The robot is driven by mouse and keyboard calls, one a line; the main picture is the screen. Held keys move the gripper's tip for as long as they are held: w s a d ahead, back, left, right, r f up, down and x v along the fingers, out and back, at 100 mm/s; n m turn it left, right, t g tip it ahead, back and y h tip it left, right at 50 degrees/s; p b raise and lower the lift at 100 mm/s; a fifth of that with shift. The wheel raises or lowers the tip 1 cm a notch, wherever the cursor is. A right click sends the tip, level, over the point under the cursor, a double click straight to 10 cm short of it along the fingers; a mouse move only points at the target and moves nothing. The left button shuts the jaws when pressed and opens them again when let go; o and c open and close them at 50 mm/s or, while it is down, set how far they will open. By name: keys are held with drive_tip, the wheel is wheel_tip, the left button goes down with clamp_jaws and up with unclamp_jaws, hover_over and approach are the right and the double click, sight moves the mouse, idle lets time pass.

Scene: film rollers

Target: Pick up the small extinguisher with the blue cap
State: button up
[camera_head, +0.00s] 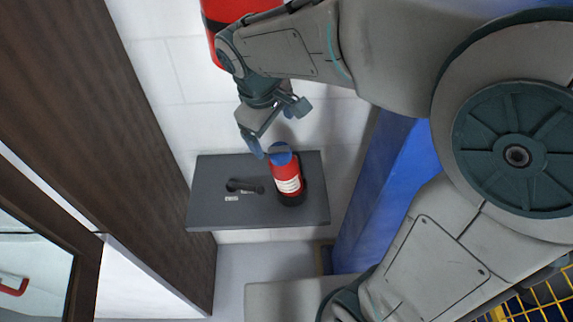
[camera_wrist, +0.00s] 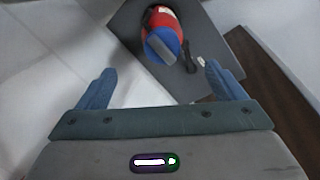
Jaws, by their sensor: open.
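The small extinguisher (camera_head: 287,180) is red with a white label and a blue cap (camera_head: 279,150). It stands on a dark grey shelf (camera_head: 220,210), toward its right side in the head view. In the wrist view the extinguisher (camera_wrist: 160,18) and its blue cap (camera_wrist: 163,46) are at the top, a little left of the shelf's middle. My gripper (camera_head: 272,133) is open just above the cap in the head view. In the wrist view its blue fingertips (camera_wrist: 160,78) are spread wide, with nothing between them, and the cap lies ahead of the gap.
A small dark handle-like item (camera_head: 244,186) lies on the shelf left of the extinguisher. A larger red cylinder (camera_head: 226,12) is on the wall above, behind my arm. A dark brown panel (camera_head: 130,130) stands at left and a blue panel (camera_head: 385,180) at right.

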sight(279, 147)
drive_tip(key=x, duration=0.6)
drive_tip(key=shift+f, duration=0.2)
drive_tip(key=shift+p+x, duration=0.55)
drive_tip(key=shift+x, duration=2.1)
drive_tip(key=shift+s+a, duration=0.1)
drive_tip(key=shift+s, duration=0.05)
drive_tip(key=c, duration=1.7)
drive_tip(key=shift+r, duration=0.1)
clamp_jaws()
drive_tip(key=shift+r, duration=0.1)
